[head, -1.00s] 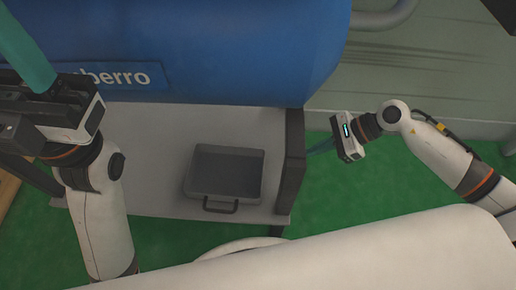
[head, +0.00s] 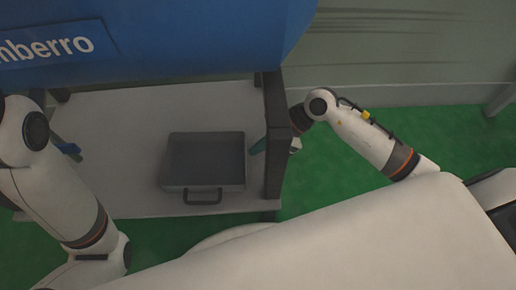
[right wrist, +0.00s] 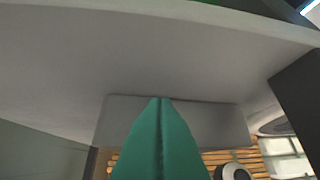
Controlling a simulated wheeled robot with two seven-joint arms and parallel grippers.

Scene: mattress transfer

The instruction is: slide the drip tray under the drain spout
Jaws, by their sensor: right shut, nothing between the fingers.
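The drip tray (head: 204,165), a dark grey shallow box with a front handle, lies on the grey shelf (head: 115,110) below the blue tank. My left gripper (head: 66,147) is mostly hidden by my left arm; only a bluish tip shows over the shelf's left side. I cannot make out the drain spout.
The blue tank (head: 180,45) with a name label overhangs the back of the shelf. The dark post (head: 276,150) stands at the shelf's right edge, close to my right gripper. The shelf left of the tray is clear. Green floor (head: 330,180) lies around.

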